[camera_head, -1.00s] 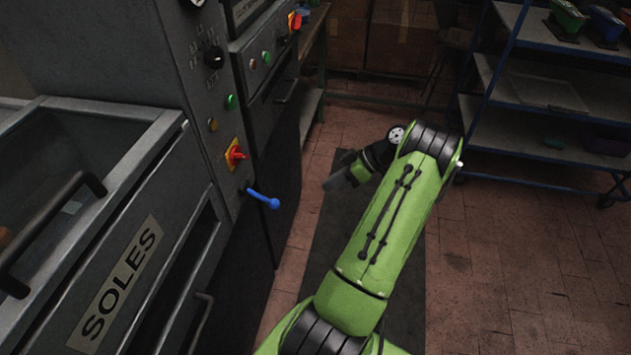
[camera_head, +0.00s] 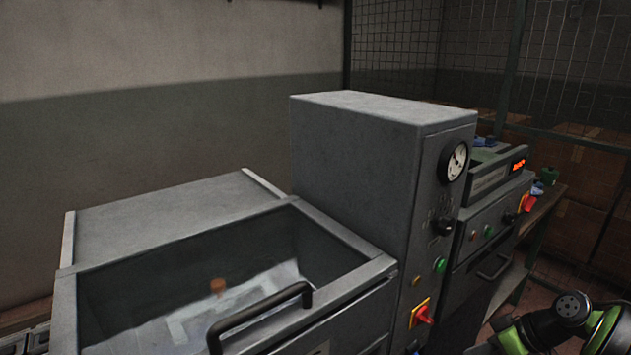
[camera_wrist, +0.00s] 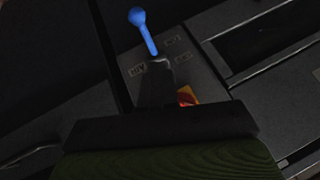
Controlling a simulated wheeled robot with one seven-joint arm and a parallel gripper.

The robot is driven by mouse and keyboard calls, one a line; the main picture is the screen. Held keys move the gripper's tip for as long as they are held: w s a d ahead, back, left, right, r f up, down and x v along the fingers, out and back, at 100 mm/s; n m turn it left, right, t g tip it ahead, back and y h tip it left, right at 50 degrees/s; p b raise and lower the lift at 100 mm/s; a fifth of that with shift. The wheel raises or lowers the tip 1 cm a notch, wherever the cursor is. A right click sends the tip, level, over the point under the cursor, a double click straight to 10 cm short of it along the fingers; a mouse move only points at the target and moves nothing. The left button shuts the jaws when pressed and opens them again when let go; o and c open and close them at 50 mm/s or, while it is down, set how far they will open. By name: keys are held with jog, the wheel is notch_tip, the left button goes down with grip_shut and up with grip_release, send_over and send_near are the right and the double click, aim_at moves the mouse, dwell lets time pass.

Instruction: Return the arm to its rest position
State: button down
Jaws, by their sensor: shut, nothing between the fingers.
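My arm shows in the head view only as green and black links (camera_head: 570,325) in the bottom right corner; its end is out of that view. In the wrist view my gripper (camera_wrist: 156,72) is a dark shape with its narrow fingers together and nothing held. Beyond its tip is a blue-knobbed lever (camera_wrist: 143,30) on the machine's front panel. In this view the lever lies just above the fingertips; I cannot tell the gap in depth. A red and yellow switch (camera_wrist: 187,96) is partly hidden behind the gripper.
The grey machine cabinet (camera_head: 350,140) carries a gauge (camera_head: 457,162) and a red switch (camera_head: 423,314). Left of it is an open bin (camera_head: 75,300) with a dark handle (camera_head: 262,312). A second machine (camera_head: 490,215) with a red display stands behind, before wire mesh.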

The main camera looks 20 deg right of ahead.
jog(key=w+a+r+g+h+p, duration=0.1)
jog(key=a+r+h+p, duration=0.1)
jog(key=a+r, duration=0.75)
jog(key=w+a+r+g+h+p, duration=0.1)
jog(key=a+r+h, duration=0.1)
jog(key=a+r, duration=0.8)
jog(key=s+a+m+t+h+p, duration=0.1)
jog(key=s+a+m+t+p, duration=0.1)
jog(key=s+a, duration=0.9)
jog(key=shift+s+p, duration=0.4)
jog(key=shift+s, duration=0.75)
